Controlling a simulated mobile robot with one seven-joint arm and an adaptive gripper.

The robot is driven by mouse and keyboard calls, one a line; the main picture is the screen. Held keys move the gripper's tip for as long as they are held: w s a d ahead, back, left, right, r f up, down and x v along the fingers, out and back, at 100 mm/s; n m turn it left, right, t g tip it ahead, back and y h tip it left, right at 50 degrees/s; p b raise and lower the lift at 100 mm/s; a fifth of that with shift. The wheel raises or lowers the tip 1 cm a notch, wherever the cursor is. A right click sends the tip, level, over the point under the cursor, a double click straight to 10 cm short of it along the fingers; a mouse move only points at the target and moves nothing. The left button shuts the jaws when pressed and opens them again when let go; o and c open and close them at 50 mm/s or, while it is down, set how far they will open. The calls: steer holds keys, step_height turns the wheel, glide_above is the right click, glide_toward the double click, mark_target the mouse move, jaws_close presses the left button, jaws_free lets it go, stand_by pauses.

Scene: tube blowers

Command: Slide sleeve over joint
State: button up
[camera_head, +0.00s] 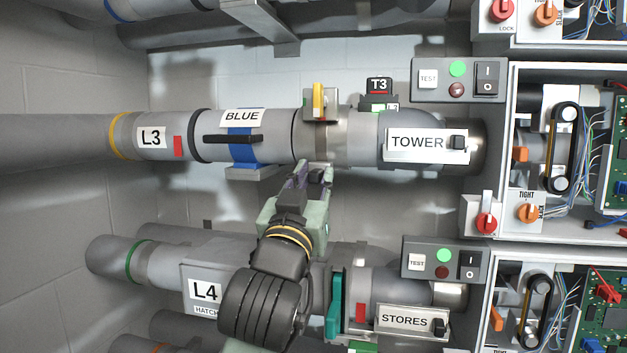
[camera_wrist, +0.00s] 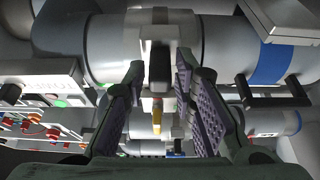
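On the L3 line, a grey pipe section with a BLUE label (camera_head: 242,117), a blue band and a black bar handle (camera_head: 232,139) looks like the sleeve. Its handle (camera_wrist: 275,95) shows at right in the wrist view. Just right of it in the head view is a metal clamp with a yellow lever (camera_head: 319,99), where the joint seems to be. The lever (camera_wrist: 157,112) hangs centrally in the wrist view. My gripper (camera_head: 308,176) is below the pipe near the clamp. In the wrist view its fingers (camera_wrist: 160,95) are spread with nothing gripped; the clamp's dark block shows between them.
The TOWER housing (camera_head: 417,143) and T3 tag (camera_head: 379,86) are to the right. The L4 line (camera_head: 206,290) with a teal lever (camera_head: 334,305) runs below, close to my arm. Control boxes with switches (camera_head: 486,222) line the right side. A bracket (camera_head: 250,173) sits under the BLUE section.

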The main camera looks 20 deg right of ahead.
jaws_close()
stand_by(0.4)
steer(key=shift+w+a, duration=0.5)
steer(key=shift+a, duration=0.25)
steer(key=shift+w+a, duration=0.55)
steer(key=shift+a, duration=0.25)
steer(key=shift+w+a, duration=0.5)
steer(key=shift+a, duration=0.25)
steer(key=shift+o, duration=1.1)
jaws_free()
steer(key=shift+a, duration=0.1)
steer(key=shift+o, duration=0.8)
steer(key=v, duration=0.8)
